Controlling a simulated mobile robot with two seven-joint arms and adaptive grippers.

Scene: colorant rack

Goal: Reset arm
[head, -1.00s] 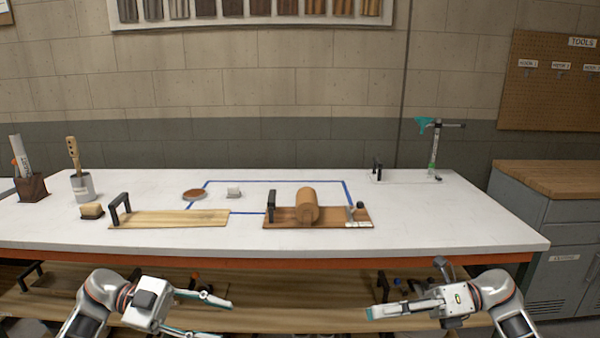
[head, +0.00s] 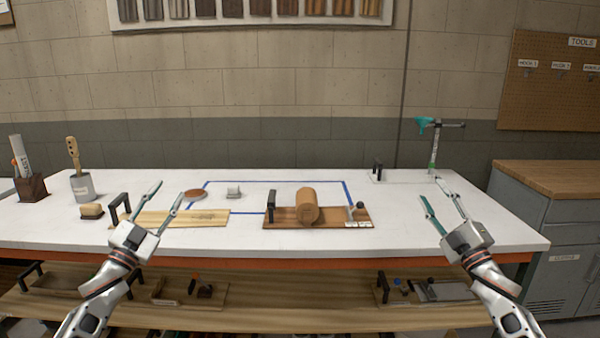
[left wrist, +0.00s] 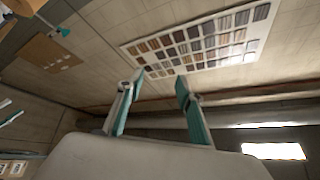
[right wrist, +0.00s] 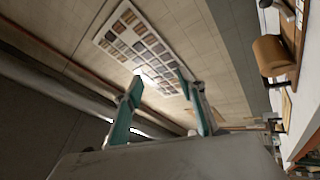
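My left gripper (head: 166,198) is raised in front of the left part of the table, its fingers spread and pointing up. It overlaps the light wooden board in the head view. In the left wrist view its two fingers (left wrist: 155,85) are apart with nothing between them. My right gripper (head: 430,188) is raised at the right part of the table, its fingers also spread and pointing up. In the right wrist view its fingers (right wrist: 158,82) are apart and empty. Both wrist views look up past the fingers to the wall with its sample board (right wrist: 140,45).
The white table (head: 390,240) bears a light board (head: 185,218), a dark board (head: 285,220) with a brown roll (head: 307,206), a reddish disc (head: 195,193), a grey block (head: 233,192) and a stand (head: 433,155) at the back right. A lower shelf (head: 300,312) holds more boards.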

